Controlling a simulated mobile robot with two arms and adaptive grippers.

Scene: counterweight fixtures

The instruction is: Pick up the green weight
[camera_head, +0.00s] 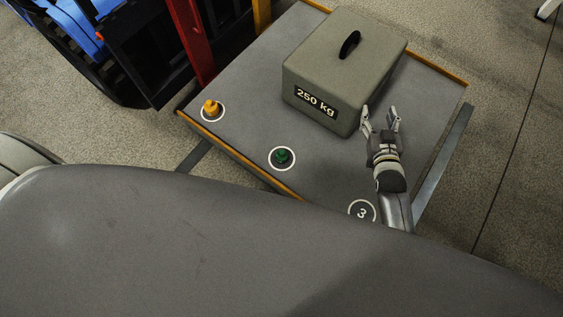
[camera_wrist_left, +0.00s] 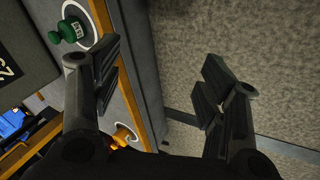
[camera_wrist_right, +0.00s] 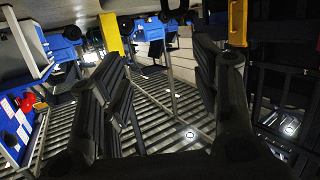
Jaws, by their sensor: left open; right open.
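The green weight (camera_head: 282,157) stands in a white circle on the grey platform (camera_head: 240,90), near its front edge. It also shows in the left wrist view (camera_wrist_left: 69,31), at the upper left, beyond the left finger. My left gripper (camera_wrist_left: 165,85) is open and empty, off to the side of the weight over the platform edge and floor; the head view does not show it. My right gripper (camera_head: 381,116) is open and empty in the head view, right of the green weight and near the big block. It is also open in the right wrist view (camera_wrist_right: 160,85).
A large grey block marked 250 kg (camera_head: 345,70) takes up the back of the platform. A yellow weight (camera_head: 211,107) stands in a circle at the left. A circle marked 3 (camera_head: 361,212) is empty. A red post (camera_head: 190,40) rises behind the platform.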

